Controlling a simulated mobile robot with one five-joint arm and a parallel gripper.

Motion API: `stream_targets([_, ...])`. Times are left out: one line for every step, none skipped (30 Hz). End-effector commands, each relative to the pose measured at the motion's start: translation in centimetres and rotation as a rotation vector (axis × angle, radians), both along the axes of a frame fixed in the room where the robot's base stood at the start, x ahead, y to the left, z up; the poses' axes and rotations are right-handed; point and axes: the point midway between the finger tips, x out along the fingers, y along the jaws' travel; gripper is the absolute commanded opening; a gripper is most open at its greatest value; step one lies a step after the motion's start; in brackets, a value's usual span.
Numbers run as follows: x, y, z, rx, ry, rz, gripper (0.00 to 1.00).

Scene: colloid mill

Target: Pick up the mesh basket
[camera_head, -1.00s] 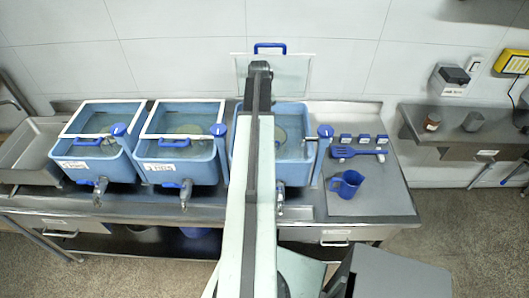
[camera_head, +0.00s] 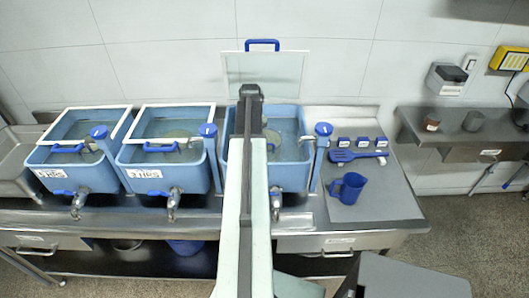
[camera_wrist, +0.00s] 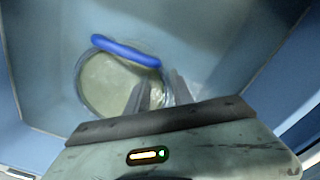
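The mesh basket (camera_wrist: 106,84) shows in the wrist view as a round, pale yellowish-green shape with a blue bar handle (camera_wrist: 125,51) across its upper edge. It sits inside a blue tub, and its right side is partly covered by my fingers. My gripper (camera_wrist: 161,94) has two grey fingers with a gap between them, over the basket's right part and below the handle, apart from the handle. In the head view my arm reaches over the third blue tub (camera_head: 290,168), hiding the gripper; part of a round basket shows beside the arm.
The third tub's lid (camera_head: 265,72) stands raised behind it. Two more tubs (camera_head: 75,178) (camera_head: 168,178) with white-framed lids stand to the left. A blue jug (camera_head: 347,188), a blue slotted tool (camera_head: 357,156) and several small blue-and-white items lie on the right counter.

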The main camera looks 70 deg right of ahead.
Motion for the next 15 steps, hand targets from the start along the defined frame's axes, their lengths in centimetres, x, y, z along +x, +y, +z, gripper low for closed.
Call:
stream_targets([0.0,0.1,-1.7,0.0,0.0,0.0,0.28])
stream_targets([0.1,0.1,-2.3,0.0,0.0,0.0,0.28])
stream_targets([0.1,0.2,-3.0,0.0,0.0,0.001,0.28])
stream_targets([0.1,0.2,-3.5,0.0,0.0,0.001,0.28])
stream_targets([0.1,0.1,-3.9,0.0,0.0,0.001,0.28])
stream_targets([0.1,0.1,-4.3,0.0,0.0,0.001,0.28])
stream_targets([0.1,0.1,-4.5,0.0,0.0,0.001,0.28])
stream_targets([0.1,0.1,-4.5,0.0,0.0,0.001,0.28])
stream_targets([0.1,0.1,-4.4,0.0,0.0,0.001,0.28])
stream_targets([0.1,0.1,-4.2,0.0,0.0,0.001,0.28])
stream_targets([0.1,0.1,-4.1,0.0,0.0,0.001,0.28])
stream_targets([0.1,0.1,-4.1,0.0,0.0,0.001,0.28])
stream_targets([0.1,0.1,-4.1,0.0,0.0,0.001,0.28])
stream_targets([0.1,0.1,-4.1,0.0,0.0,0.001,0.28])
stream_targets([0.1,0.1,-4.1,0.0,0.0,0.001,0.17])
